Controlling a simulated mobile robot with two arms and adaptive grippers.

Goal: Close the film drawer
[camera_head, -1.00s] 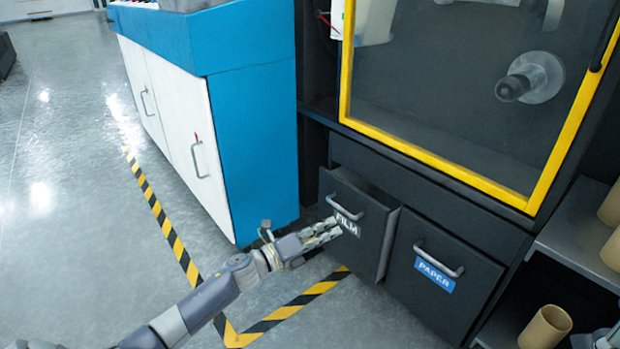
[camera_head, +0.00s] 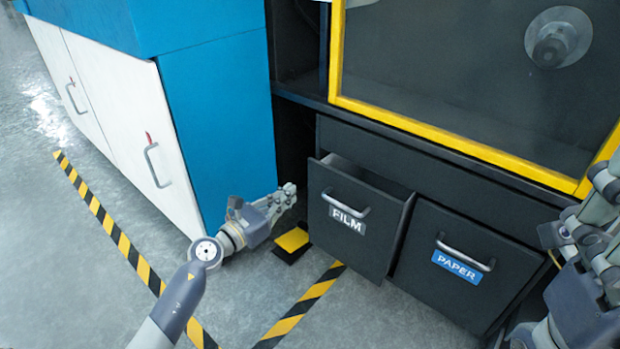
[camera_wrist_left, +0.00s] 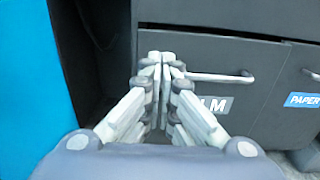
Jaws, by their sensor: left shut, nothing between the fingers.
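The film drawer (camera_head: 352,222) is dark grey with a white FILM label and a grey bar handle (camera_head: 346,205). It stands partly pulled out, with its open top showing. My left gripper (camera_head: 290,190) is shut and empty, just left of the drawer front and apart from its handle in the head view. In the left wrist view the closed fingertips (camera_wrist_left: 160,60) overlap the left part of the drawer front (camera_wrist_left: 225,125) and hide part of the label; contact cannot be told. My right gripper (camera_head: 590,215) shows at the right edge; its finger opening is unclear.
The paper drawer (camera_head: 455,285) beside it on the right is closed, with a blue label. A blue cabinet (camera_head: 225,120) with white doors stands left. A yellow-framed window (camera_head: 460,90) is above.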

